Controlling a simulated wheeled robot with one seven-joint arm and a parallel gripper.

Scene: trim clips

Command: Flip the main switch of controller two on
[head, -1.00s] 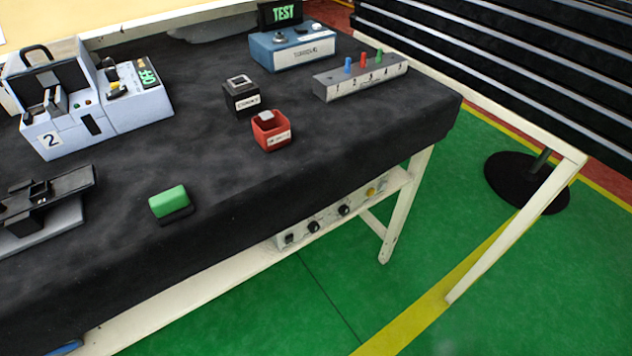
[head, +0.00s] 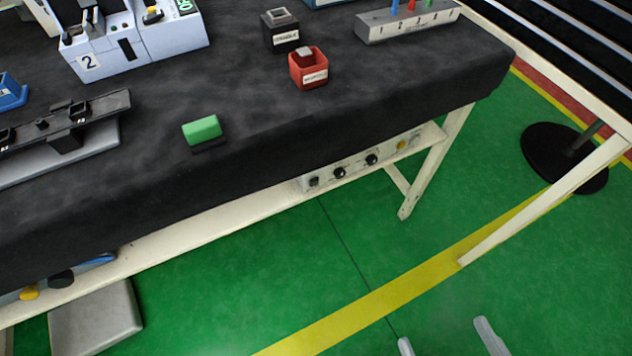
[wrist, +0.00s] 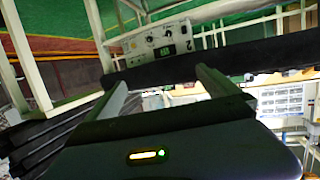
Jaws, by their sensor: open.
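A pale control box (head: 360,163) with dark knobs and a yellow button sits on the shelf under the table. In the wrist view, a panel with knobs, a small lit display and what looks like a "2" (wrist: 160,46) shows beyond my fingers. It appears to be the same box; its switch position is too small to read. A grey-blue machine (head: 118,42) marked "2" stands on the table at upper left. My gripper (head: 448,341) is open and empty, low over the floor side, apart from the box. It also shows in the wrist view (wrist: 161,88).
The black-covered table (head: 270,125) holds a green block (head: 202,130), a red bin (head: 309,70) and a black bin (head: 281,36). A white table leg (head: 435,165) and a slanted white rail (head: 540,212) flank open green floor. A round black base (head: 565,160) stands right.

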